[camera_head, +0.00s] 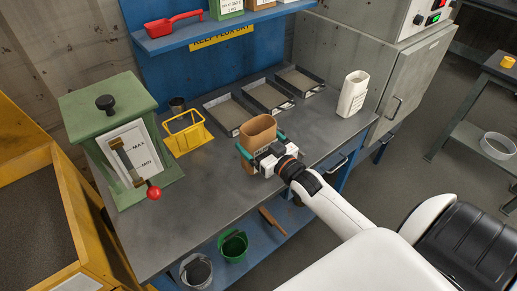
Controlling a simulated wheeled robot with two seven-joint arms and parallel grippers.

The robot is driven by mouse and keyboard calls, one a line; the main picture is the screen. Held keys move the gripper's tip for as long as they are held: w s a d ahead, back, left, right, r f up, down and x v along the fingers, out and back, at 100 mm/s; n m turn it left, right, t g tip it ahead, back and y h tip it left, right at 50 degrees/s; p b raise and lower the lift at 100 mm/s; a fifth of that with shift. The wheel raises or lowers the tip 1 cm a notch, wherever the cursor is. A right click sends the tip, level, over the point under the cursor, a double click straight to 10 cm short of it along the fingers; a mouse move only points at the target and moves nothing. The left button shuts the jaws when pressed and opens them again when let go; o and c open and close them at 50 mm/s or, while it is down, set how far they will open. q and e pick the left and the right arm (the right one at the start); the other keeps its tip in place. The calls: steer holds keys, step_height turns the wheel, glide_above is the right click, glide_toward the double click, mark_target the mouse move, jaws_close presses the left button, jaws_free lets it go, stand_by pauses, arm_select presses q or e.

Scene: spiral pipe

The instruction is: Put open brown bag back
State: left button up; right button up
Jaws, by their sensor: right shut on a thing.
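The open brown bag (258,129) stands upright near the front edge of the grey workbench (200,223). Its top is open. My right gripper (262,150) reaches in from the right and is shut on the bag, with teal fingers on either side of it. The gripper hides much of the bag's lower front, so I cannot tell whether the bag touches the bench. Above the bench, a blue shelf (178,43) holds several bags, cut off by the top of the picture. My left gripper is not in view.
A yellow wire frame (186,133) and a green box (90,106) with a red-knobbed lever stand left of the bag. Several shallow trays (229,115) lie behind it. A white container (353,94) stands at the right. A red scoop (172,23) lies on the shelf.

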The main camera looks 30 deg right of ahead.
step_height(320, 180, down, 3)
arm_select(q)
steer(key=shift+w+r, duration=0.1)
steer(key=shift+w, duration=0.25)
arm_select(e)
steer(key=shift+f, duration=0.2)
steer(key=o, duration=0.7)
steer(key=shift+o, duration=0.2)
steer(key=shift+r, duration=0.25)
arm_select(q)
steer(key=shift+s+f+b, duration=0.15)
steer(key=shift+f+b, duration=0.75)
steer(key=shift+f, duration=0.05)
arm_select(e)
steer(key=s, duration=1.2)
steer(key=shift+d, duration=0.45)
